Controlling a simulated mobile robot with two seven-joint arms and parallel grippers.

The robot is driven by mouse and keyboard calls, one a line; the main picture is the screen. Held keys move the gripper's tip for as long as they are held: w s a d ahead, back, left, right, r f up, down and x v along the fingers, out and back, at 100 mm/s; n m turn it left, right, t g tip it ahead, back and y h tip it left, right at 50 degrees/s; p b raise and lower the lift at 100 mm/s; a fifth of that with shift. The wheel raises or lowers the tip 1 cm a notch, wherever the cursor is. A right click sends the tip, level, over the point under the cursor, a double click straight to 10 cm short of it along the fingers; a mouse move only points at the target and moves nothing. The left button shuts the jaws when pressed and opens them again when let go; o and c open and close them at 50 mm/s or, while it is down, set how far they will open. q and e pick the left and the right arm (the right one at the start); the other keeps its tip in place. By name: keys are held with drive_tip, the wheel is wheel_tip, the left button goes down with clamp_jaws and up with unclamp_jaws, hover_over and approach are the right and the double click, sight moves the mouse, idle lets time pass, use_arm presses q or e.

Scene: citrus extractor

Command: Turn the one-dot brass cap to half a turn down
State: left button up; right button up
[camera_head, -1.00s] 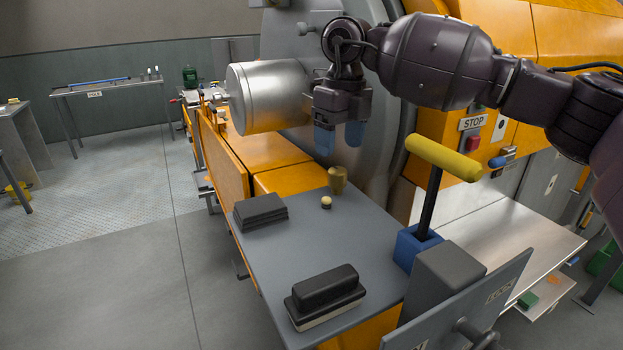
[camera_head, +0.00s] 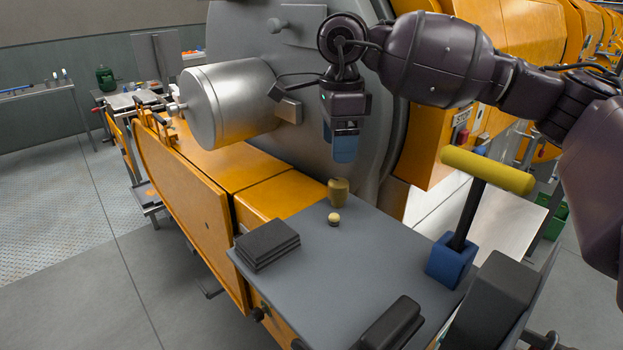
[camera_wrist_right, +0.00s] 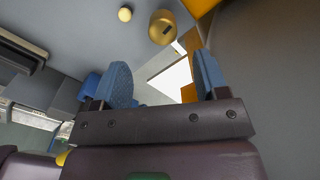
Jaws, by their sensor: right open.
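A brass cap (camera_head: 338,191) stands upright at the back of the grey tabletop (camera_head: 345,265). In the right wrist view the brass cap (camera_wrist_right: 162,27) shows a small dark mark on its top; I cannot make out dots. My right gripper (camera_head: 342,157) points down above the cap, with a clear gap between them. Its blue fingers overlap in the head view. In the right wrist view the right gripper (camera_wrist_right: 163,72) is open and empty, its fingers spread apart. My left gripper is not in view.
A small cream knob (camera_head: 333,219) stands just in front of the cap. A dark stacked block (camera_head: 267,244) lies at the left, and a black handled block (camera_head: 392,325) at the front. A yellow-topped lever (camera_head: 487,171) rises from a blue base at the right. The tabletop's middle is clear.

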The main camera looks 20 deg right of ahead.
sight(337, 181)
drive_tip(key=shift+w, duration=0.15)
drive_tip(key=shift+w+d+f, duration=0.1)
drive_tip(key=shift+f, duration=0.25)
drive_tip(key=f, duration=0.4)
drive_tip(key=f+p, duration=0.1)
drive_tip(key=f, duration=0.3)
drive_tip(key=shift+s+f+p, duration=0.2)
drive_tip(key=shift+f+p, duration=0.1)
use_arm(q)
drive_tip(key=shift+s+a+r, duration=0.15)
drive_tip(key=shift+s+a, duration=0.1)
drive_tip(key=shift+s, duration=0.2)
use_arm(e)
drive_tip(key=shift+f, duration=0.75)
drive_tip(key=c, duration=0.9)
drive_tip(key=shift+f+m+b, duration=0.1)
drive_tip(key=shift+m+b, duration=0.3)
drive_tip(key=shift+b, duration=0.35)
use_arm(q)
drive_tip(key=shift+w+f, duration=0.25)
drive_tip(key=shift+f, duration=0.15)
